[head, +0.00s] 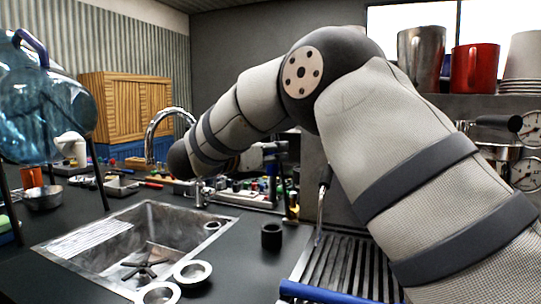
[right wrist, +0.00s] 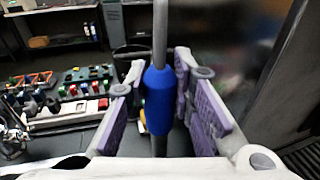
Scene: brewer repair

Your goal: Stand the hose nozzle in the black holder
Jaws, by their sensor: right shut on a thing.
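The hose nozzle (right wrist: 158,98) has a blue grip and a thin grey metal tube that runs up out of the right wrist view. My right gripper (right wrist: 168,102) is shut on the blue grip, with purple pads on both sides. In the head view my right arm reaches across to the left, and its gripper (head: 270,160) shows small and partly hidden beyond the sink. The black holder (head: 271,237) is a short, open cup on the dark counter, right of the sink. The gripper is apart from it. My left gripper is out of view.
The metal sink (head: 100,240) with a tall faucet (head: 160,125) is at left. Two pale rings (head: 192,272) lie by its front edge. A slatted drip tray (head: 335,265) and a blue bar (head: 325,293) are at right. Small coloured parts (head: 240,190) crowd the counter's back.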

